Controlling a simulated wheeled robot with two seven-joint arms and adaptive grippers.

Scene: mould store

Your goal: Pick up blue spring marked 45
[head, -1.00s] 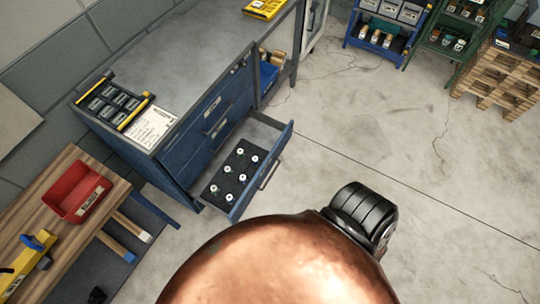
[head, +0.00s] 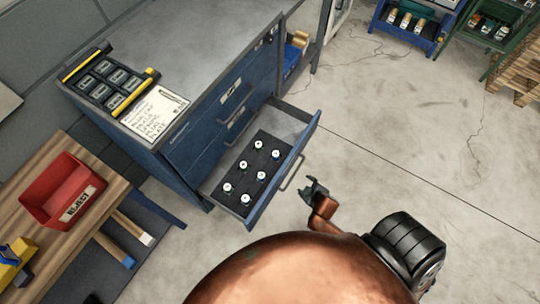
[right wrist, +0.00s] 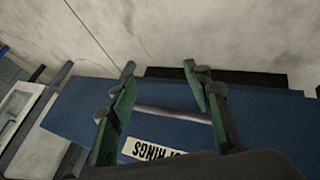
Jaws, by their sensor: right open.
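Several small springs with white tops stand in a black insert (head: 236,181) in the open drawer (head: 302,141). Some, like the spring at the front (head: 246,198), show a bluish side. The marks are too small to read, so I cannot tell which is 45. My right gripper (head: 313,186) is open and empty, just outside the drawer front, right of its handle (head: 292,172). In the right wrist view the open green-lined fingers (right wrist: 160,75) appear over the blue drawer front (right wrist: 75,115), with its handle bar (right wrist: 170,114) between them. My left gripper is out of view.
The blue cabinet (head: 185,150) carries a black case (head: 108,82) and a written card (head: 155,110). A red bin marked REJECT (head: 62,190) sits on a wooden bench (head: 110,192) at left. The floor right of the drawer is clear.

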